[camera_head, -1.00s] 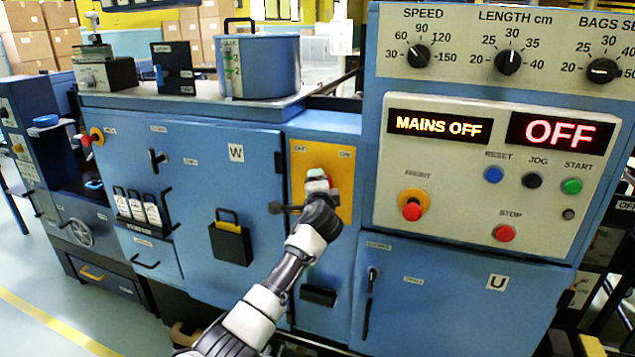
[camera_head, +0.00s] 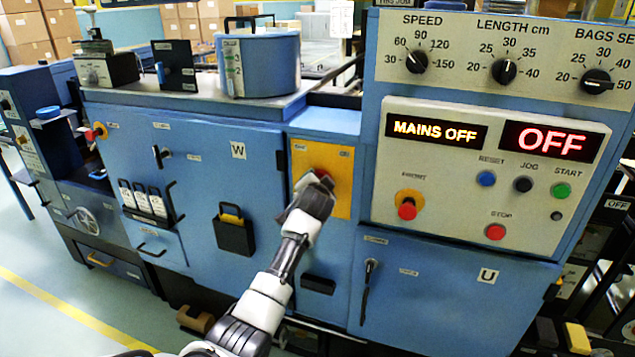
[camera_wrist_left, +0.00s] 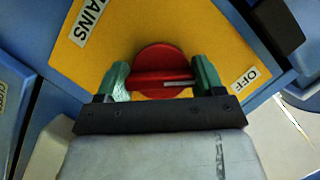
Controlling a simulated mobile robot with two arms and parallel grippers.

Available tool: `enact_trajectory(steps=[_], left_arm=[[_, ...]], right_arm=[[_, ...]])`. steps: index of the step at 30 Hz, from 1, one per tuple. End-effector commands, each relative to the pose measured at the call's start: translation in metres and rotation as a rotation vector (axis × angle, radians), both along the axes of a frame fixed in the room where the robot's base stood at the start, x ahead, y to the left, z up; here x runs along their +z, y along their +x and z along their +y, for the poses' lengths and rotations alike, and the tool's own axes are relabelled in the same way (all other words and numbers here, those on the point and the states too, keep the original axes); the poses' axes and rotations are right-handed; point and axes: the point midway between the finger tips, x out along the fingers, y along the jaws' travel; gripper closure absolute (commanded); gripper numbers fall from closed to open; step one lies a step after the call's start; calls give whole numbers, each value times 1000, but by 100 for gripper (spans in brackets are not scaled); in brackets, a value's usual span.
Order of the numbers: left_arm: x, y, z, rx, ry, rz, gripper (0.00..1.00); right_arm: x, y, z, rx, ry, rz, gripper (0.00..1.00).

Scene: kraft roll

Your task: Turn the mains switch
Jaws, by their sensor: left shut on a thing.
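The mains switch is a round red knob (camera_wrist_left: 158,68) with a raised grip bar, on a yellow plate (camera_head: 341,166) on the blue machine front. In the left wrist view the plate carries the labels MAINS and OFF. My left gripper (camera_wrist_left: 160,82) has its green fingers on both ends of the knob's bar and is shut on it. In the head view my left gripper (camera_head: 318,183) covers most of the knob. The display (camera_head: 436,129) reads MAINS OFF and the one beside it reads OFF. My right gripper is not in view.
A control panel (camera_head: 460,215) with several push buttons is right of the yellow plate. A black holder (camera_head: 234,236) sticks out from the door left of it. A blue pot (camera_head: 258,65) stands on the machine top. Floor is clear at lower left.

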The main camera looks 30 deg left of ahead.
Motion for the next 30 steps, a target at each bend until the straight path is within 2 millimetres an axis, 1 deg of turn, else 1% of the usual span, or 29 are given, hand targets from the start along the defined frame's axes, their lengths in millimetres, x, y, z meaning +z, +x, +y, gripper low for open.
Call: enact_trajectory(steps=[14, 15, 20, 30], left_arm=[[-3, 0, -1, 0, -20, 0, 56], [-3, 0, -1, 0, -21, 1, 30], [-2, 0, 0, 0, -18, 0, 6], [0, -2, -1, 0, -16, -2, 6]], right_arm=[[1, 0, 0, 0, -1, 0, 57], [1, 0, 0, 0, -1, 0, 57], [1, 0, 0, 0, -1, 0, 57], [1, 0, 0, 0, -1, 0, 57]])
